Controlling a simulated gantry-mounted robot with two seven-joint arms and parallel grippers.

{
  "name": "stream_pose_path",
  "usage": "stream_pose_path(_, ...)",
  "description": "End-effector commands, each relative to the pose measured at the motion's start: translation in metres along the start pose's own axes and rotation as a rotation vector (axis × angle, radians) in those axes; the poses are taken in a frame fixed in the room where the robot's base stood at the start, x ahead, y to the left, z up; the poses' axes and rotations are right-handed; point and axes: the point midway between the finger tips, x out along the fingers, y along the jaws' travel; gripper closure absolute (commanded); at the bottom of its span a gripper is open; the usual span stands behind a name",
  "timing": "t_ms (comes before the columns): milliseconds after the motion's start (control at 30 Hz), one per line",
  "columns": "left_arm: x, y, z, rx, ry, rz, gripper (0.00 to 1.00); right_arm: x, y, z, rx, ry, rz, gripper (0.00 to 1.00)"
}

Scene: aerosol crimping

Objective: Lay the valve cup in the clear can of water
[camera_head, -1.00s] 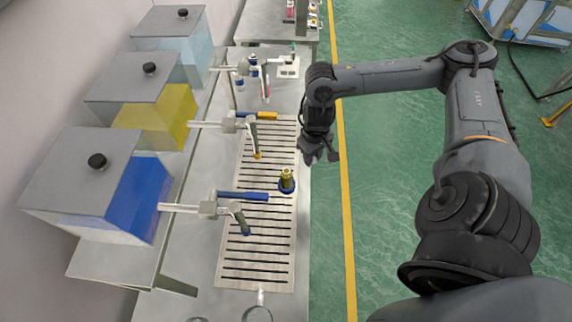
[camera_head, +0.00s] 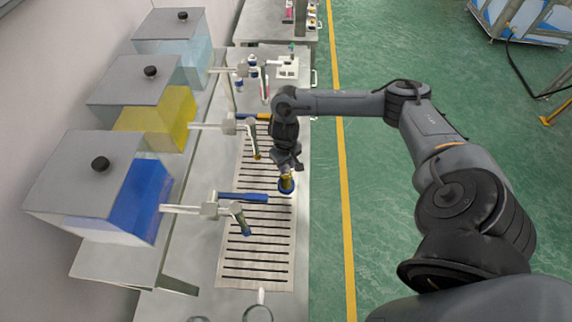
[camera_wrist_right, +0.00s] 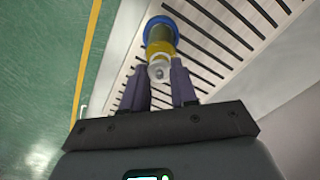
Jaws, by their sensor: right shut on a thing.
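My left gripper is not in view.
The grate (camera_head: 255,270) is bare toward the front. Blue (camera_head: 150,195), yellow (camera_head: 170,120) and pale clear tanks (camera_head: 197,65) with lids stand on the left, their taps reaching over the bench. A second table with small items is at the back.

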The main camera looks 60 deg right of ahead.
Motion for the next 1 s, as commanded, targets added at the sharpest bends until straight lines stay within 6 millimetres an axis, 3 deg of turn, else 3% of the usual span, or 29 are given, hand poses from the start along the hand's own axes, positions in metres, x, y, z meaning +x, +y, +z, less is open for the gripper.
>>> stream_pose_path(900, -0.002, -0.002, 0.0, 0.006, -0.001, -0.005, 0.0, 0.018, 0.0, 0.001, 0.001, 0.0, 0.002, 1.0)
stream_pose_path(933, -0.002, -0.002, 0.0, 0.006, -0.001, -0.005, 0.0, 0.018, 0.0, 0.001, 0.001, 0.0, 0.002, 0.68)
stream_pose_path(1000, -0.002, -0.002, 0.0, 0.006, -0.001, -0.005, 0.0, 0.019, 0.0, 0.001, 0.0, -0.001, 0.002, 0.57)
